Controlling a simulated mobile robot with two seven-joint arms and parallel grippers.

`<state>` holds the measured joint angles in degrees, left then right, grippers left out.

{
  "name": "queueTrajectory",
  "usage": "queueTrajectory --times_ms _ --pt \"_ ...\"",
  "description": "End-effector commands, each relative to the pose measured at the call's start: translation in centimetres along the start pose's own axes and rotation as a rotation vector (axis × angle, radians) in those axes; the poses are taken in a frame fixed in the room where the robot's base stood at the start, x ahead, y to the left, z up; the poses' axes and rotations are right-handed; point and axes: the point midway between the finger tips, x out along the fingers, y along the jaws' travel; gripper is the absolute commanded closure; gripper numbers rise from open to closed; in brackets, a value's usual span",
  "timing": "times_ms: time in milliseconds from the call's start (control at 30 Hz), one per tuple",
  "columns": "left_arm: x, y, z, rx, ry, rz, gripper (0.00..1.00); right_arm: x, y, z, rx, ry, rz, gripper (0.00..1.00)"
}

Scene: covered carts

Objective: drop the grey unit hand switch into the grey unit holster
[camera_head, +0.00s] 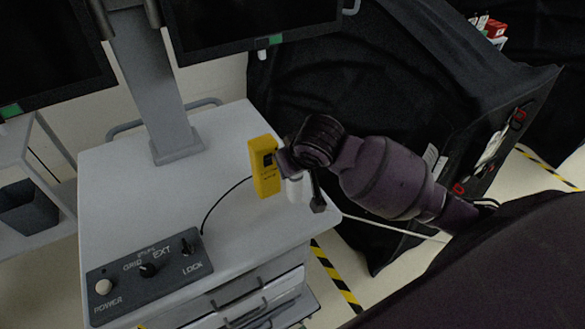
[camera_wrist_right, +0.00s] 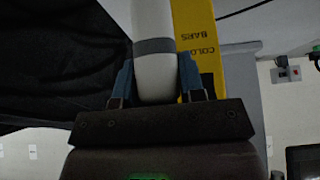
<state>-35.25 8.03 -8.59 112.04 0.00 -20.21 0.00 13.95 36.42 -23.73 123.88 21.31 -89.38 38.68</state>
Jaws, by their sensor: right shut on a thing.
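My right gripper (camera_wrist_right: 156,82) is shut on a pale, rounded handle with a grey band, which I take to be the hand switch (camera_wrist_right: 153,38). In the head view the right gripper (camera_head: 290,165) is over the right side of the grey cart top, and a pale part of the switch (camera_head: 297,190) shows below it. A dark rod with a blunt end hangs beside it; I cannot tell what it is. A yellow block (camera_head: 265,167) with dark lettering stands just left of the gripper. I cannot make out the holster. My left gripper is not in view.
The grey cart top (camera_head: 120,190) carries a control box (camera_head: 150,272) with knobs at the front. A thin black cable curves from the box toward the yellow block. A monitor column (camera_head: 165,110) stands at the back. A black-draped cart (camera_head: 350,90) is on the right.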

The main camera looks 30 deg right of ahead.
Motion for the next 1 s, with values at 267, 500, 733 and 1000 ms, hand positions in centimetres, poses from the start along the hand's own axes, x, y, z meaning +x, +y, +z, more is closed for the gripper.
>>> queueTrajectory --times_ms 267,500,733,1000 --pt "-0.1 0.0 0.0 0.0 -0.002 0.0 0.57 1.4 0.0 0.9 -0.001 0.001 0.0 0.9" --pt "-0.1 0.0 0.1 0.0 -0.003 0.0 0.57 1.5 0.0 1.0 0.0 0.001 -0.001 0.9" --pt "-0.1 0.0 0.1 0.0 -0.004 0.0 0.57 1.6 0.0 1.1 -0.001 0.0 -0.001 0.4" --pt "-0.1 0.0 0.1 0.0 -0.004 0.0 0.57 1.6 0.0 1.0 -0.001 0.001 -0.001 0.38"
